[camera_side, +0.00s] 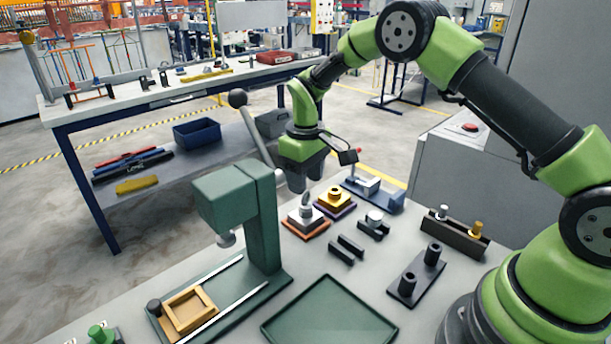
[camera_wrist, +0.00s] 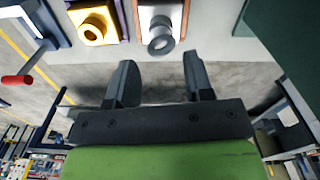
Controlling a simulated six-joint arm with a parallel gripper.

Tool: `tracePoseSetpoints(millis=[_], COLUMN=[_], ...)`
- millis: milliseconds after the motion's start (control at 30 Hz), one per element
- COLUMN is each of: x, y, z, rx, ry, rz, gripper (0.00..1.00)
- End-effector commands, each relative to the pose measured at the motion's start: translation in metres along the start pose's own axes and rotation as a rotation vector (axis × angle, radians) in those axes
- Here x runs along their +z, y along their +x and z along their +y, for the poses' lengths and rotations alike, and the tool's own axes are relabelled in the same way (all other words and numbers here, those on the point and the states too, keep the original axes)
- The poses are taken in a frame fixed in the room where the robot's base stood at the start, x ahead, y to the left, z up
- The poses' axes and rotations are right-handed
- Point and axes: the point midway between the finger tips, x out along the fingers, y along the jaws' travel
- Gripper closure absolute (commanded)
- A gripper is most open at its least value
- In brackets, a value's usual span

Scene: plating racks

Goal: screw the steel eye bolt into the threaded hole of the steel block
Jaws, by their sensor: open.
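The steel block (camera_side: 306,219) sits on an orange base on the table; it also shows at the top of the wrist view (camera_wrist: 172,14). The steel eye bolt (camera_side: 305,201) stands upright at the block's top, its ring uppermost. In the wrist view its ring (camera_wrist: 161,40) shows in front of the block; how deep its thread sits is hidden. My gripper (camera_side: 300,183) is just above the eye bolt, pointing down. In the wrist view its two fingers (camera_wrist: 160,80) are apart with nothing between them, and the ring lies beyond the tips, roughly centred.
A brass block (camera_side: 335,197) on a purple base stands close right of the steel block. A blue clamp fixture (camera_side: 372,192) is behind it. The green press (camera_side: 262,215) rises at left. Dark supports (camera_side: 346,249), a two-post plate (camera_side: 416,278) and a green tray (camera_side: 328,318) lie nearer.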

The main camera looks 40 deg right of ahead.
Motion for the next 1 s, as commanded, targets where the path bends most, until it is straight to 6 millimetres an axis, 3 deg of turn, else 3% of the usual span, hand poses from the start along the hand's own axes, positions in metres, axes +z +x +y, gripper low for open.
tracePoseSetpoints(millis=[600, 933, 1000], x=[0.0, 0.0, 0.0], y=[0.046, 0.05, 0.05], z=[0.0, 0.0, 0.0], rx=[0.0, 0.0, 0.0], ry=[-0.002, -0.003, -0.003], rz=[-0.001, 0.001, 0.0], gripper=[0.53, 0.53, 0.66])
